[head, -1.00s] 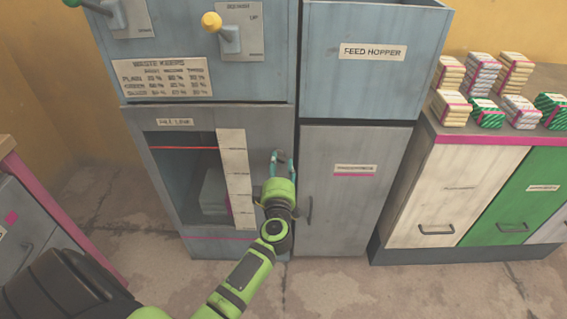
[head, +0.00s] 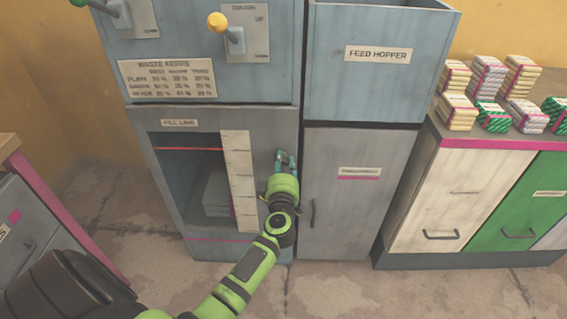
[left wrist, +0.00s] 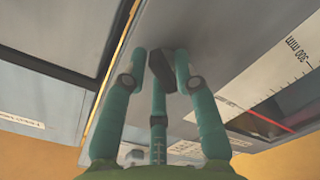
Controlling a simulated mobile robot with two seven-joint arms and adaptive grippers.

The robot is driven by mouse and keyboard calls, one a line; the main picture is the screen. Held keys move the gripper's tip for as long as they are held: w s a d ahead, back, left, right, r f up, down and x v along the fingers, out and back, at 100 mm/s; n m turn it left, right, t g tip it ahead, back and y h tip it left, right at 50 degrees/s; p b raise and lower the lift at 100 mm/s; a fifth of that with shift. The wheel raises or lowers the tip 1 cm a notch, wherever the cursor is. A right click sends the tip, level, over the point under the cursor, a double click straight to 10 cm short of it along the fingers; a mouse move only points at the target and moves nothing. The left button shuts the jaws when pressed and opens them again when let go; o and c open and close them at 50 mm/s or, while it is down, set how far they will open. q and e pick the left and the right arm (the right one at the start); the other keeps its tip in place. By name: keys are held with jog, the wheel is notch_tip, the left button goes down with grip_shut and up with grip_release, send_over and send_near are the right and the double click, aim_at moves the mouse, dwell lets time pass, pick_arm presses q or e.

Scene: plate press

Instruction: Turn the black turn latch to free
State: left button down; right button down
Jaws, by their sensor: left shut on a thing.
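My left gripper (head: 285,160) is at the front of the grey press cabinet, just right of the pale fill scale. In the left wrist view its teal fingers (left wrist: 158,62) are closed around a small dark block, the black turn latch (left wrist: 163,72). The latch sits close against the grey panel and is partly covered by the fingers. In the head view the latch is hidden behind the gripper. Its exact angle is hard to tell. My right gripper is not in view.
The fill window (head: 205,190) is left of my gripper. A grey door (head: 350,215) under the feed hopper (head: 375,70) is to the right. A yellow-knobbed lever (head: 217,22) is above. Stacked bundles (head: 487,75) lie on the counter at right.

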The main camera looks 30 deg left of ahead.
pick_arm(q)
jog(key=shift+w+d+r+n, duration=0.1)
jog(key=shift+d+r+n, duration=0.05)
jog(key=shift+r+n, duration=0.15)
jog(key=shift+n+p, duration=0.65)
jog(key=shift+n, duration=0.15)
jog(key=shift+r+n+p, duration=0.15)
jog(key=shift+n+p, duration=0.3)
jog(key=shift+n, duration=1.65)
jog(key=c, duration=1.1)
grip_release()
jog(key=shift+c, duration=0.2)
